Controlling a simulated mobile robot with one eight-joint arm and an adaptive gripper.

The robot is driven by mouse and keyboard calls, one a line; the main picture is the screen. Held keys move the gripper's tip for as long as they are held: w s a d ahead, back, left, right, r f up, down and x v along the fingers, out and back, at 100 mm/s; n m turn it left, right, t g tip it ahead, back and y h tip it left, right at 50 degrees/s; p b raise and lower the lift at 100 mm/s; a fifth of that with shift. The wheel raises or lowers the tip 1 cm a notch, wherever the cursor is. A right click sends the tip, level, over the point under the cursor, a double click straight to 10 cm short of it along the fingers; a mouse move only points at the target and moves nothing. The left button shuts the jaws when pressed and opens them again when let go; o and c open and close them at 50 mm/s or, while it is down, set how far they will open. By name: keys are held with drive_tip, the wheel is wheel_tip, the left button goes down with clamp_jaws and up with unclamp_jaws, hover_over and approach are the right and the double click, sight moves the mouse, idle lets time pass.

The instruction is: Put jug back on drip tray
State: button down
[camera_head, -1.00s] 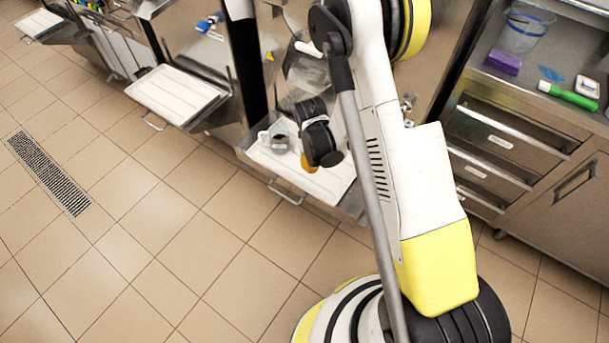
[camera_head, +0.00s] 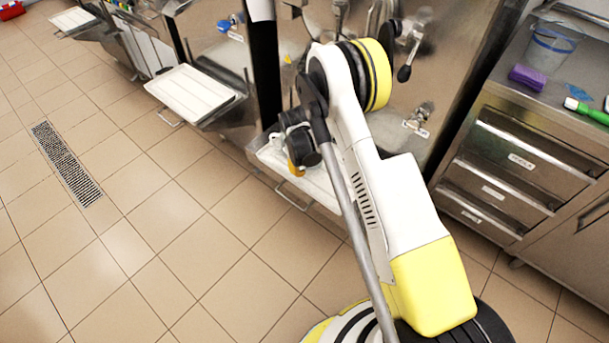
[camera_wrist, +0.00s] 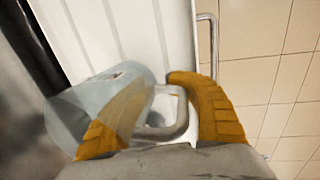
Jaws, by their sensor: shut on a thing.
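The jug (camera_wrist: 75,115) is a translucent grey vessel with a loop handle (camera_wrist: 181,112). In the wrist view it is at left centre, over the white ribbed drip tray (camera_wrist: 145,30). My gripper (camera_wrist: 163,86) has its orange fingers on either side of the handle, shut on the jug. The left finger shows partly through the jug wall. I cannot tell whether the jug's base touches the tray. In the head view the tray (camera_head: 322,190) is below the freezer front, and my gripper (camera_head: 296,166) is over its left part.
Another white tray (camera_head: 195,92) projects from a neighbouring machine at left. A steel drawer counter (camera_head: 510,150) at right bears a clear container (camera_head: 553,45), a purple sponge (camera_head: 528,77) and a green-handled tool (camera_head: 587,111). Tiled floor in front is clear, with a drain grate (camera_head: 66,165).

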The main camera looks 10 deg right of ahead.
sight(305, 175)
wheel_tip(305, 175, down, 4)
drive_tip(key=shift+r+b, duration=0.25)
drive_tip(key=shift+b, duration=0.5)
drive_tip(key=shift+r, duration=0.15)
drive_tip(key=c, duration=1.2)
unclamp_jaws()
